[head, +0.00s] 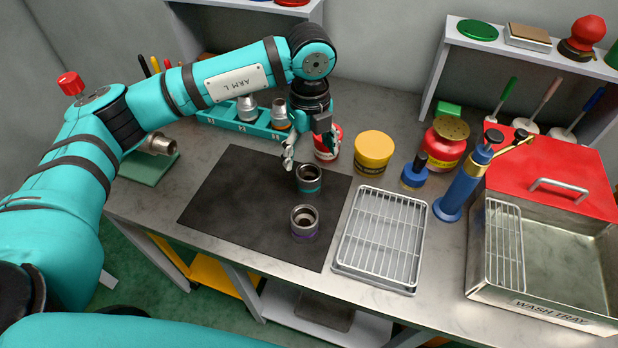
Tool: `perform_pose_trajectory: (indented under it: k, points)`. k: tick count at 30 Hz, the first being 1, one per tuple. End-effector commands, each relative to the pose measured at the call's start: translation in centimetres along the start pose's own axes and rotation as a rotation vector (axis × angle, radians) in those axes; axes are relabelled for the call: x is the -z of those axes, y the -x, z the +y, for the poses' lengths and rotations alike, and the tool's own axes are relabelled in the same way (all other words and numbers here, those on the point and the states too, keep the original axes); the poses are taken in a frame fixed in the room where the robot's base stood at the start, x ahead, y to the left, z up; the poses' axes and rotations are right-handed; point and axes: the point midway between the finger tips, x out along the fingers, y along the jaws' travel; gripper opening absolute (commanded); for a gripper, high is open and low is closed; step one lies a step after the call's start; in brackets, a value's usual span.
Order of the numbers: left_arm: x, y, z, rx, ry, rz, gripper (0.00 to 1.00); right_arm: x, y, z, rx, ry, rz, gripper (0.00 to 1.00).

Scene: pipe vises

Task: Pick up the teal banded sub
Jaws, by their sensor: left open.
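The teal banded sub (309,180) is a short grey metal cylinder with a teal band. It stands upright on the dark mat (235,205), open end up. A similar sub with a purple band (304,224) stands on the mat nearer to me. My left gripper (309,155) points down just behind and above the teal banded sub. Its fingers are apart with nothing between them. I cannot tell exactly how high it is. My right gripper is out of view.
A red tin (327,143) and a yellow tin (374,152) stand close behind the sub. A wire rack (382,238) lies to the right, then a blue pump (463,186) and the wash tray (545,308). A teal holder (235,122) with fittings stands behind. The mat's left part is clear.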

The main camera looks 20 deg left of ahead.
Motion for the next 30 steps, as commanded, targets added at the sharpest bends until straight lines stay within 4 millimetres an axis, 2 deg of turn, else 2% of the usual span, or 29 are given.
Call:
perform_pose_trajectory:
  k: [4, 9, 16, 20, 24, 30]
  points:
    - [0.1, -3.1, 0.1, -0.003, -0.002, 0.003, 0.79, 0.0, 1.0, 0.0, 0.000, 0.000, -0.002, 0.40]
    - [0.1, -5.5, 0.0, 0.000, -0.002, 0.003, 0.79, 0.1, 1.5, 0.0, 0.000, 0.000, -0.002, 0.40]
    - [-0.1, -7.0, 0.0, -0.002, -0.002, 0.003, 0.79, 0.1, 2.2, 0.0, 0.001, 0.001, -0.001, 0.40]
    - [-0.4, -8.9, 0.0, -0.003, -0.002, 0.003, 0.79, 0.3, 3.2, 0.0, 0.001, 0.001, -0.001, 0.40]
    - [-0.4, -10.8, -0.1, 0.001, -0.003, 0.004, 0.79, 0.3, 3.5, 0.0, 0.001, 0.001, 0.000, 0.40]
    - [-0.5, -11.4, -0.1, 0.002, -0.004, 0.002, 0.79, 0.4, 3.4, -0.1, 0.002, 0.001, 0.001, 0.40]
